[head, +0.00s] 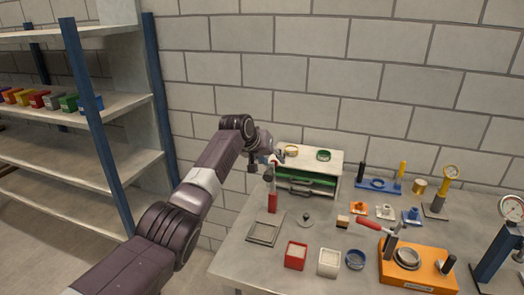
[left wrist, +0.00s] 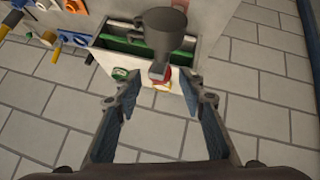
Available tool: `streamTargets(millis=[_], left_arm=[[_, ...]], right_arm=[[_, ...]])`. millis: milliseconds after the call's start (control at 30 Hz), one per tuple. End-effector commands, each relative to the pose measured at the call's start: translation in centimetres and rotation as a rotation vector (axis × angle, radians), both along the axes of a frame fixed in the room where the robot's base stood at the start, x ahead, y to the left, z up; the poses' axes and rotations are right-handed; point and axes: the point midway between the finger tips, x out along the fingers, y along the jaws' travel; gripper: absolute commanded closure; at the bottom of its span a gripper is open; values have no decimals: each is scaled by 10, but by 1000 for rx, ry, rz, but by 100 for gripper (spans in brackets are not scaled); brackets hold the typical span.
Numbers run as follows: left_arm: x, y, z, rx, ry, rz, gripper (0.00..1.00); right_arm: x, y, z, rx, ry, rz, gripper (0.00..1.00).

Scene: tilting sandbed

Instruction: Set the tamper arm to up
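What looks like the tamper arm is a lever with a red handle (head: 369,223) on an orange base (head: 420,279) at the bench's front right. The handle points left and slopes slightly, above a round metal cup (head: 407,257). I cannot tell the arm's exact setting. My left gripper (head: 268,164) is above the bench's back left, by the drawer cabinet and well left of the orange base. In the left wrist view its fingers (left wrist: 163,88) are wide apart. A grey part with a red tip shows beyond them, and I cannot tell what it is. My right gripper is not visible.
The drawer cabinet (head: 325,163) stands against the brick wall with two rings on top. An upright red piece (head: 272,203) stands below my left gripper. A dial gauge (head: 511,208) stands far right. Shelves are at left.

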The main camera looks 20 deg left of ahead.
Motion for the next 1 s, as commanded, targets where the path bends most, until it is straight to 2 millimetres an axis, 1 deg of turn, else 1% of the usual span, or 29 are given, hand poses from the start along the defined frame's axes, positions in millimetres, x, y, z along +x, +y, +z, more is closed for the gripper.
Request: streamTargets(millis=[233,500,633,800,1000], left_arm=[[-19,6,21,1,-4,0,63],[-46,14,50,-1,-5,1,63],[-57,17,62,0,-5,0,63],[-65,20,69,-1,-3,2,63],[-66,20,71,-1,-3,1,63]], right_arm=[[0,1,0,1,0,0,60],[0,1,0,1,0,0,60],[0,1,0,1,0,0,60],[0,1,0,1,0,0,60],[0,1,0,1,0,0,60]])
